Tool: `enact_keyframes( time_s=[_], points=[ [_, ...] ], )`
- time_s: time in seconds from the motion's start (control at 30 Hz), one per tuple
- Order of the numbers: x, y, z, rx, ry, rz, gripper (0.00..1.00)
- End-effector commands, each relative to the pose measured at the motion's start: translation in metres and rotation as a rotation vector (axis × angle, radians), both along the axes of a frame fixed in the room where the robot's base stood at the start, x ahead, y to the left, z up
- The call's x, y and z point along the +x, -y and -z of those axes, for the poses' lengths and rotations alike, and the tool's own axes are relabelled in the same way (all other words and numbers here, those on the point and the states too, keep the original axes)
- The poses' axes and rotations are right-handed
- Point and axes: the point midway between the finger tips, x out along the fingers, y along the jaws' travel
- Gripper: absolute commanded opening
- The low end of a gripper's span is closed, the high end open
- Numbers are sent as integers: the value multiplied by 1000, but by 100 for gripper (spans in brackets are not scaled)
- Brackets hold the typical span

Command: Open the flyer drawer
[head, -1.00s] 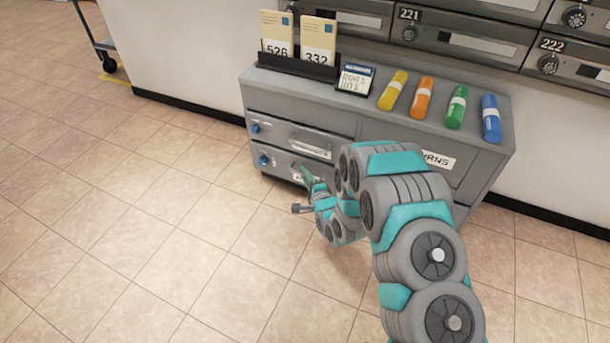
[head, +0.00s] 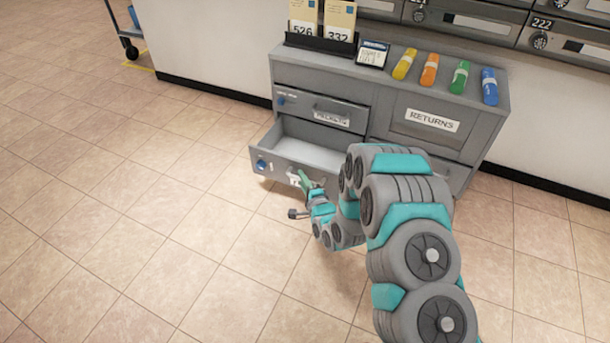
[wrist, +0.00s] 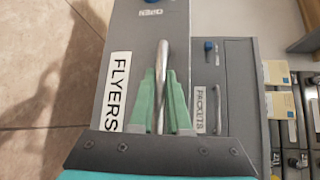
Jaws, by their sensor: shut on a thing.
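The flyer drawer (head: 270,160) is the lower left drawer of the grey cabinet. It is pulled out and its pale, empty-looking inside shows from above in the head view. Its front bears a "FLYERS" label (wrist: 115,92) in the wrist view. My gripper (head: 303,180) is at the drawer front. In the wrist view its green fingers (wrist: 161,100) are shut on the drawer's metal bar handle (wrist: 163,60), one finger on each side. My arm hides the right part of the drawer in the head view.
The closed upper drawer (head: 318,108) is above, its label showing "PACKETS" in the wrist view. A "RETURNS" panel (head: 431,120) is to its right. Yellow, orange, green and blue rolls (head: 430,70) lie on the cabinet top. Tiled floor on the left is clear.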

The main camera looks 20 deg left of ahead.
Motion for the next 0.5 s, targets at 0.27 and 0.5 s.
enact_keyframes(
  time_s=[0.27,0.5],
  points=[
    [-4,0,0,0,0,1,0],
    [-4,0,0,0,0,0,25]
  ],
)
